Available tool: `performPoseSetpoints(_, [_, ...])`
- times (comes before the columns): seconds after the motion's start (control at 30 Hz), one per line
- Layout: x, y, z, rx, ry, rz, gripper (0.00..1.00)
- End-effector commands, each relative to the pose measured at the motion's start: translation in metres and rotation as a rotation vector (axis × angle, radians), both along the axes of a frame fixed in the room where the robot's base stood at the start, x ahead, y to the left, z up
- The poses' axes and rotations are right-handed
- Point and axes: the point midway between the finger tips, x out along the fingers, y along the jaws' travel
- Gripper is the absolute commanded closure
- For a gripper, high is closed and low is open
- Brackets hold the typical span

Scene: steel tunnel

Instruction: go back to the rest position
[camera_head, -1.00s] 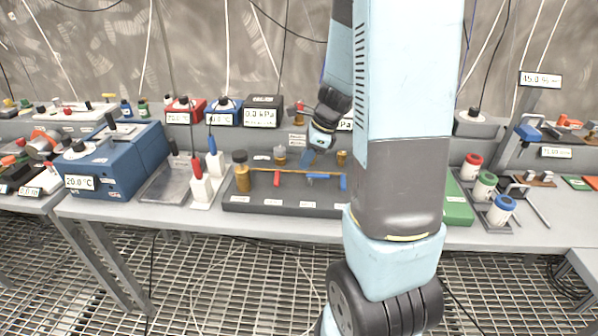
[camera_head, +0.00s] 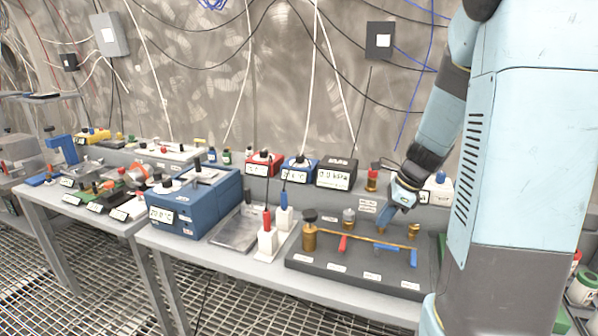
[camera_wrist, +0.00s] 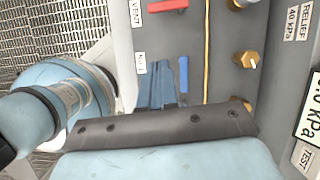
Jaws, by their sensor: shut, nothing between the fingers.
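My gripper (camera_head: 381,230) is shut and empty. It points down over the back of a dark valve board (camera_head: 330,268) on the bench, below my bent arm. The wrist view also shows my gripper (camera_wrist: 163,88), with the fingers together beside a blue handle (camera_wrist: 184,74). I cannot tell how high the fingertips are above the board. The board carries a brass pipe (camera_head: 362,240), a red handle (camera_head: 343,243) and a blue handle (camera_head: 413,258). My upper arm hides the board's right side.
A kPa display (camera_head: 334,180) stands behind the board. White holders with red and blue tops (camera_head: 268,242), a metal tray (camera_head: 236,232) and a blue 20.0 °C box (camera_head: 190,208) stand to its left. Another bench (camera_head: 95,215) is farther left. Grating floor lies in front.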

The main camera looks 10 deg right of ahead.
Motion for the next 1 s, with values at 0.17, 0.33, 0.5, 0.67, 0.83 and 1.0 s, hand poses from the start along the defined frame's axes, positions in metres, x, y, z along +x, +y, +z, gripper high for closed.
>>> performPoseSetpoints(0.17, [-0.011, 0.014, 0.023, -0.040, -0.070, 0.153, 1.00])
performPoseSetpoints(0.33, [-0.032, 0.035, 0.057, -0.123, -0.185, 0.419, 1.00])
performPoseSetpoints(0.5, [-0.057, 0.053, 0.086, -0.225, -0.292, 0.694, 1.00])
performPoseSetpoints(0.67, [-0.083, 0.067, 0.111, -0.335, -0.382, 0.946, 1.00])
performPoseSetpoints(0.83, [-0.112, 0.079, 0.133, -0.468, -0.462, 1.210, 1.00])
performPoseSetpoints(1.0, [-0.141, 0.088, 0.151, -0.616, -0.520, 1.468, 1.00])
